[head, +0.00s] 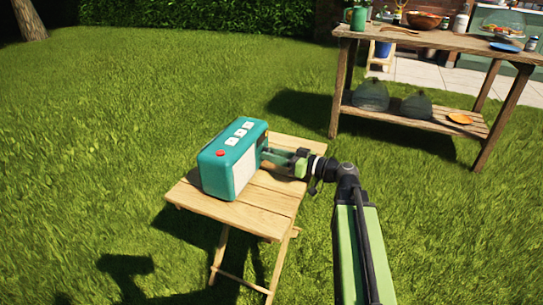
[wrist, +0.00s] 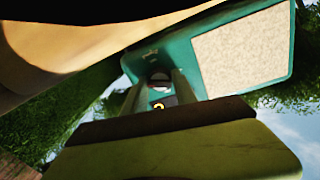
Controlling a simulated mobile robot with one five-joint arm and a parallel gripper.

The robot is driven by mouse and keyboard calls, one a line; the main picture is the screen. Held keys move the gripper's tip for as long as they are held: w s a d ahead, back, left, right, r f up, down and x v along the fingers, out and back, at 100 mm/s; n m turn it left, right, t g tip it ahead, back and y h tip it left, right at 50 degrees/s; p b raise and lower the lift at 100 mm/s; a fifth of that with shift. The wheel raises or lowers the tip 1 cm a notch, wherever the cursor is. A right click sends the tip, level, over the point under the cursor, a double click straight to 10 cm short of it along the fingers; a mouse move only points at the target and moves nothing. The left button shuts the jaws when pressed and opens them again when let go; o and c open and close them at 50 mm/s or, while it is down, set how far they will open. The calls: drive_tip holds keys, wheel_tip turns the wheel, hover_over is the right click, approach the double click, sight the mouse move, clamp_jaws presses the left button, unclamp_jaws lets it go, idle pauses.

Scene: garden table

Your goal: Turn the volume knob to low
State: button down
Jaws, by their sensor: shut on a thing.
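A teal radio (head: 214,172) with a pale speaker panel stands on a small wooden folding table (head: 246,215). It has white buttons and a red button on top. It also fills the upper part of the wrist view (wrist: 165,50). My gripper (head: 266,153) reaches in from the right to the radio's right side. In the wrist view its two fingers are shut on the round volume knob (wrist: 160,81), one finger on each side. The knob is partly hidden between the fingers, and its setting cannot be read.
A larger wooden table (head: 440,40) stands at the back right, with a green watering can (head: 357,18), a bowl (head: 424,20) and other items. Dark domed covers (head: 371,94) sit on its lower shelf. Open grass (head: 90,130) surrounds the small table.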

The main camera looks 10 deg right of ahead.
drive_tip(key=shift+a+f+n, duration=0.1)
drive_tip(key=shift+n, duration=1.8)
drive_tip(key=c, duration=1)
unclamp_jaws()
drive_tip(key=shift+c, duration=0.2)
drive_tip(key=shift+s, duration=0.1)
